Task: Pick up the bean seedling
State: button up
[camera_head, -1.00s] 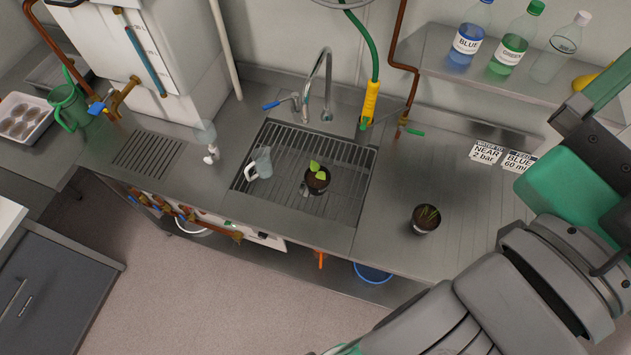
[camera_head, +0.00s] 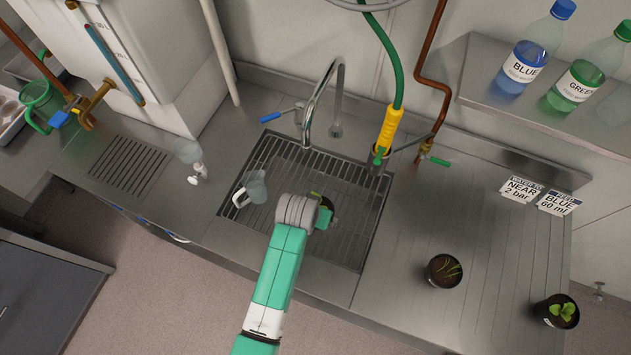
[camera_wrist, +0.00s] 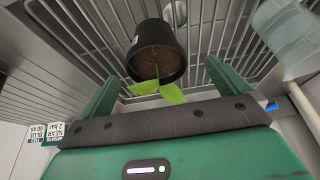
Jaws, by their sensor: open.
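The two-leaved seedling in a black pot (camera_wrist: 158,48) stands on the sink's slatted rack. Its bright green leaves (camera_wrist: 158,90) reach toward my palm in the wrist view. In the head view this pot (camera_head: 327,201) is mostly hidden behind my wrist. My gripper (camera_wrist: 160,78) is open, with one green finger on either side of the plant and pot rim. I see no clear contact between the fingers and the pot. In the head view my gripper (camera_head: 322,217) is over the sink, largely hidden by the wrist.
A clear jug (camera_head: 255,187) stands on the rack (camera_head: 345,235), left of the pot; it also shows in the wrist view (camera_wrist: 285,35). The faucet (camera_head: 310,115) and yellow hose nozzle (camera_head: 388,130) are behind. A grassy pot (camera_head: 443,271) and leafy pot (camera_head: 556,311) stand on the right counter.

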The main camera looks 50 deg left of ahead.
jog(key=x, duration=0.7)
jog(key=shift+w+d+f+b, duration=0.1)
jog(key=shift+d+f+b, duration=0.15)
jog(key=shift+b, duration=0.1)
jog(key=c, duration=1.2)
jog(key=shift+o, duration=0.2)
jog(key=shift+r, duration=0.1)
jog(key=shift+r, duration=0.3)
jog(key=v, duration=0.3)
jog(key=shift+w, duration=0.15)
jog(key=s+d, duration=0.2)
jog(key=s, duration=0.2)
jog(key=s+d+r, duration=0.1)
jog(key=s+d, duration=0.2)
jog(key=s, duration=0.1)
jog(key=s+d, duration=0.2)
jog(key=s, duration=0.3)
jog(key=shift+d+r, duration=0.25)
jog(key=shift+d, duration=0.05)
